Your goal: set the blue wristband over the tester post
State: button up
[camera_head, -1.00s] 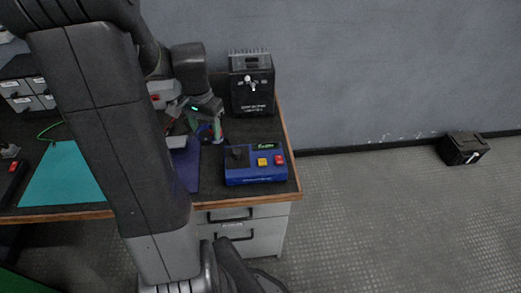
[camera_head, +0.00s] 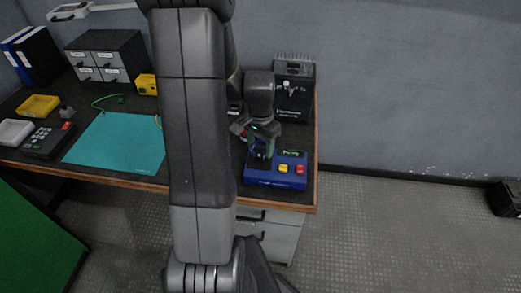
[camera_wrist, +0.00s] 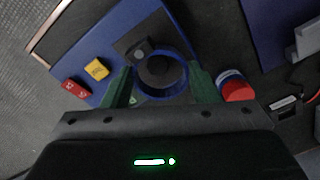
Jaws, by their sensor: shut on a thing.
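The blue wristband (camera_wrist: 184,72) is a ring held between the green fingers of my gripper (camera_wrist: 160,84). In the wrist view the ring frames the dark round tester post (camera_wrist: 157,70). I cannot tell whether the band is around the post or still above it. The tester (camera_head: 262,178) is a blue box with a yellow and a red button at the front right of the desk; its blue face also fills the wrist view's upper left (camera_wrist: 95,38). In the head view my gripper (camera_head: 262,150) is over the tester's left part and hides the post.
A black finned unit (camera_head: 293,95) stands behind the tester. A red-and-blue round object (camera_wrist: 236,86) lies close beside the right finger. A teal mat (camera_head: 115,142), a keypad device (camera_head: 45,140) and drawers (camera_head: 105,58) are on the desk's left. The desk's right edge is near the tester.

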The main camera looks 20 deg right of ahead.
aim_at(260, 152)
jog(key=shift+f, duration=1.15)
jog(key=shift+f, duration=0.2)
jog(key=o, duration=1)
jog(key=shift+c, duration=0.2)
jog(key=shift+r, duration=0.15)
notch_tip(260, 152, up, 12)
jog(key=shift+p, duration=0.45)
jog(key=shift+r, duration=0.1)
